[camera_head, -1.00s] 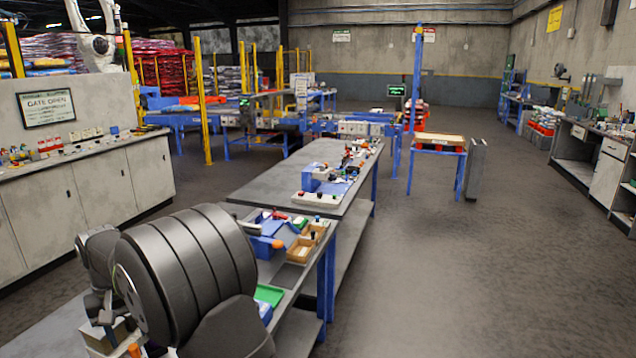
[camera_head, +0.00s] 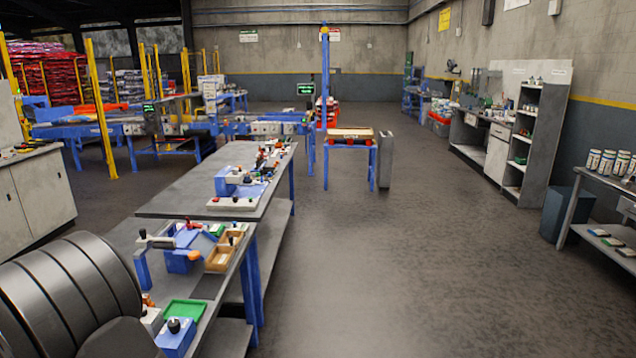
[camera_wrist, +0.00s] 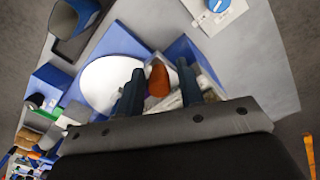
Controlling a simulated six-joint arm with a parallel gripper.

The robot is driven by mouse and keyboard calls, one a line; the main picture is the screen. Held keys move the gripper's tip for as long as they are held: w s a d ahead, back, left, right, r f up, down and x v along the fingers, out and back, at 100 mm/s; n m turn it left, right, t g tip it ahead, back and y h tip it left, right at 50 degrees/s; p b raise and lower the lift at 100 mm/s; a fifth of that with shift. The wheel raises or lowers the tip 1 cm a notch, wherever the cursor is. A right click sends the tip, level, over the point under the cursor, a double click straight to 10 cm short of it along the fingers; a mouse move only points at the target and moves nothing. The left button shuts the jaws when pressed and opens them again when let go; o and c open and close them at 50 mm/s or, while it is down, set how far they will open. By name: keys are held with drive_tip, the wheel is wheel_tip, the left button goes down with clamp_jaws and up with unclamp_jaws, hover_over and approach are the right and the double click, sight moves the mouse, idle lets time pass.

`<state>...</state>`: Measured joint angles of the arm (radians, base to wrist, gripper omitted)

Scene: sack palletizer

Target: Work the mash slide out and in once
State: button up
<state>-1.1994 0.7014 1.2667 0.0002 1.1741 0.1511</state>
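In the wrist view, my gripper (camera_wrist: 159,88) is open, its two dark fingers apart. An orange-brown knob (camera_wrist: 158,81) shows between the fingers; I cannot tell whether either touches it. A white round disc (camera_wrist: 103,84) lies left of the knob and a blue block (camera_wrist: 193,56) shows behind it. I cannot tell for sure which part is the mash slide. In the head view, my dark arm fills the lower left and my gripper is hidden. A small orange piece (camera_head: 148,300) shows beside the arm, above a white box (camera_head: 152,320).
The near bench (camera_head: 222,282) holds a green tray (camera_head: 186,311), a blue box with a black knob (camera_head: 176,337), brown trays (camera_head: 222,254) and a blue fixture (camera_head: 182,260). A second bench (camera_head: 180,197) stands behind. The floor (camera_head: 370,270) to the right is clear.

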drive_tip(key=shift+d, duration=1.75)
drive_tip(key=shift+c, duration=0.3)
drive_tip(key=shift+a, duration=1.75)
drive_tip(key=o, duration=1.1)
drive_tip(key=shift+r, duration=0.1)
